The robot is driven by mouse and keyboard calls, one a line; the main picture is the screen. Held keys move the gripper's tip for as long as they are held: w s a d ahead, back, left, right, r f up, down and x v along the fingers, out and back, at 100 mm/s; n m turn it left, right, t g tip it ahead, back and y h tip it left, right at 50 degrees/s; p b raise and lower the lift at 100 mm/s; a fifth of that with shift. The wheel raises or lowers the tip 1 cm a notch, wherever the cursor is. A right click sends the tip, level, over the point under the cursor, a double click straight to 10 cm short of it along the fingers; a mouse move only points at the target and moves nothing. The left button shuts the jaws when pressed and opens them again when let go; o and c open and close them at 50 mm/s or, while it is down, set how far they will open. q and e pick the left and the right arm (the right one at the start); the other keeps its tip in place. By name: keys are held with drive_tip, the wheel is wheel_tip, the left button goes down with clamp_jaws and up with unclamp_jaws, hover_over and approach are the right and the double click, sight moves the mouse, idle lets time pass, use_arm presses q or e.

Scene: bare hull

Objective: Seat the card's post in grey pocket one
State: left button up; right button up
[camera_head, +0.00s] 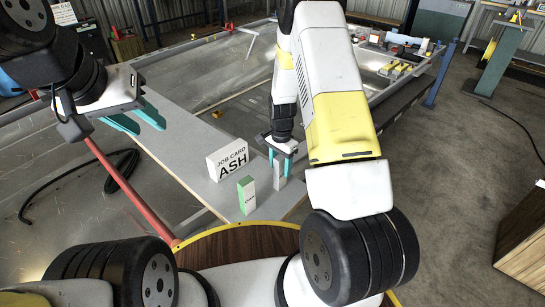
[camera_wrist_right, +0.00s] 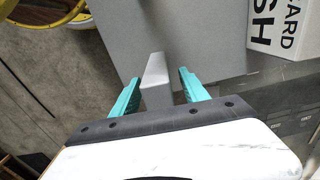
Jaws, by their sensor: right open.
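A white block lettered "JOB CARD ASH" (camera_head: 228,160) stands on the grey bench top (camera_head: 185,150); part of it shows in the right wrist view (camera_wrist_right: 281,28). A small green-and-white block (camera_head: 246,196) with small dark lettering stands in front of it. A plain pale grey block (camera_head: 279,176) stands to its right. My right gripper (camera_head: 281,160) is open over this pale block, which shows between the parted teal fingers (camera_wrist_right: 159,92) in the right wrist view. My left gripper (camera_head: 138,118) hangs open and empty at the left. I cannot make out a grey pocket.
A red rail (camera_head: 130,190) and a dark hose (camera_head: 75,182) lie to the left. A round wooden top with a yellow rim (camera_head: 245,243) is at the front. Yellow items (camera_head: 395,70) lie at the far right of the frame. Concrete floor at the right is mostly clear.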

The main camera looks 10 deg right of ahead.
drive_tip(key=shift+f, duration=0.25)
clamp_jaws()
drive_tip(key=shift+r, duration=0.1)
idle(1.2)
